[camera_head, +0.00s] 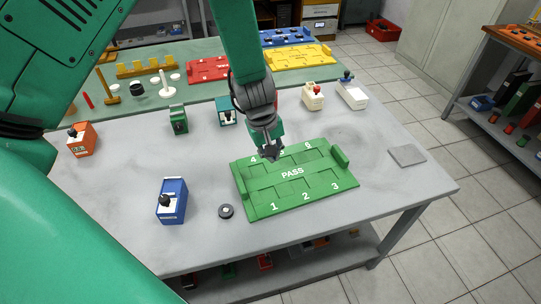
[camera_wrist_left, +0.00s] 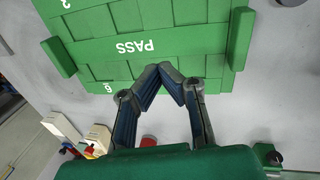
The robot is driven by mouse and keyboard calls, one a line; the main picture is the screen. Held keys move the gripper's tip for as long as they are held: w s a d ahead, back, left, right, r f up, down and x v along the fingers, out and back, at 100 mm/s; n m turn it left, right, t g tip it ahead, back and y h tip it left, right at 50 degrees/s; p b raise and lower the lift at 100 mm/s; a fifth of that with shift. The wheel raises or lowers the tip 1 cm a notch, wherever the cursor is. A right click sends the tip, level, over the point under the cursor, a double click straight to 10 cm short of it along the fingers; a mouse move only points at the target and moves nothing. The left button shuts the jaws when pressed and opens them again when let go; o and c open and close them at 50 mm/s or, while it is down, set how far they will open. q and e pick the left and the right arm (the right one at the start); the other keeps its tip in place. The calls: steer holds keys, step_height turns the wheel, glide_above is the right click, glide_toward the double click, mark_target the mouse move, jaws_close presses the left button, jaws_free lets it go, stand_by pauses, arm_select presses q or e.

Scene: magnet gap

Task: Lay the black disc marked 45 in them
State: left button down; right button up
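A small black disc (camera_head: 226,211) with a lighter centre lies flat on the grey table in the head view, left of the green PASS board. Its marking is too small to read. The green board (camera_head: 260,205) has stepped panels marked with numbers, and a raised block at each side. It also fills the top of the left wrist view (camera_wrist_left: 185,42). My left gripper (camera_head: 272,157) is over the board's far left part, near the 4. In the wrist view its fingertips (camera_wrist_left: 162,68) meet, with nothing seen between them. My right gripper is not in view.
A blue device (camera_head: 172,201) stands left of the disc. An orange one (camera_head: 81,140), a green one (camera_head: 178,119) and white ones (camera_head: 352,93) stand farther back. A grey square plate (camera_head: 407,155) lies at right. The table's front is clear.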

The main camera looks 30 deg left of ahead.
arm_select(q)
steer(key=w+a+r+n+y+p, duration=0.15)
steer(key=w+r+n+p, duration=0.25)
steer(key=w+n+p, duration=0.4)
steer(key=shift+s+a+f+m+h+b, duration=0.15)
steer(key=shift+f+m+b, duration=0.25)
steer(key=shift+f, duration=0.55)
steer(key=shift+s+d+f+m+b, duration=0.15)
steer(key=shift+f+m+b, duration=0.25)
steer(key=shift+f, duration=0.5)
steer(key=shift+s+a+f+m+h+b, duration=0.15)
steer(key=shift+f+m+b, duration=0.25)
steer(key=shift+f, duration=0.55)
steer(key=shift+s, duration=0.1)
